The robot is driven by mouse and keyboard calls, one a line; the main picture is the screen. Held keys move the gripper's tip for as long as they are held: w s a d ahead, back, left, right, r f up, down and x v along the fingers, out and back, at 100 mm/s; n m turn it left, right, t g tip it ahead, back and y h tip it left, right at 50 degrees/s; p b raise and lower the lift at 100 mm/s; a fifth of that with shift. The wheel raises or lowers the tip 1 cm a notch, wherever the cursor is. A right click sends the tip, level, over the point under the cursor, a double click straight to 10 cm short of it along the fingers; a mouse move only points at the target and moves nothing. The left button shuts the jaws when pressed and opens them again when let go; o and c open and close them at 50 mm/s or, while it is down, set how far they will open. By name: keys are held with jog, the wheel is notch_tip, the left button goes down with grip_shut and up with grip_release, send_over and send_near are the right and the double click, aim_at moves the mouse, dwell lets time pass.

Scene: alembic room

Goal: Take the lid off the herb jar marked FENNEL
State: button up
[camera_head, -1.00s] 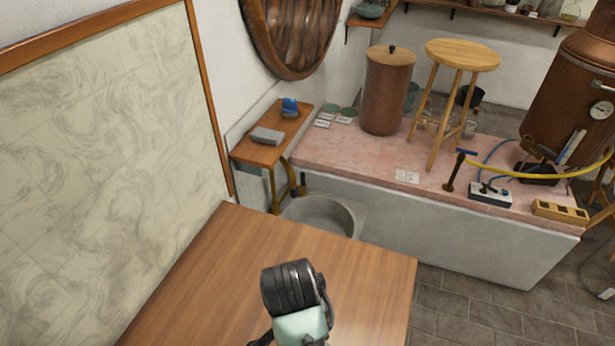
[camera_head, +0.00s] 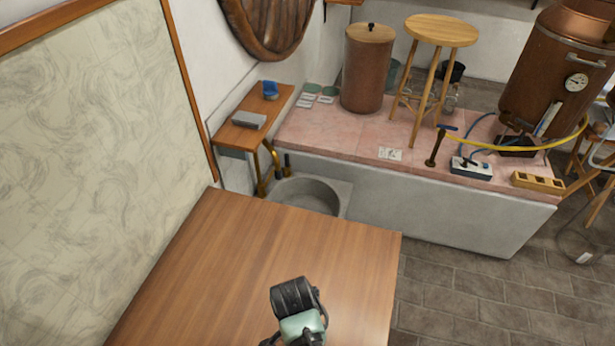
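I cannot make out a herb jar marked FENNEL or its lid; no readable label of that name shows. A black ribbed and mint-green part of my own arm stands over the wooden table (camera_head: 250,250) at the bottom of the view. I see no gripper fingers there. A tall copper-brown canister (camera_head: 366,75) with a wooden lid (camera_head: 370,34) and a black knob stands on the pink-tiled platform (camera_head: 330,140). It bears no label that I can read.
A wooden stool (camera_head: 441,32) and a copper still (camera_head: 560,80) stand on the platform, with a yellow hose (camera_head: 525,149) in front. A small wall shelf (camera_head: 247,118) holds a blue item (camera_head: 270,89). The table top is bare; open tiled floor (camera_head: 470,270) lies to its right.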

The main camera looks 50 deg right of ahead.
grip_shut()
dwell(0.3)
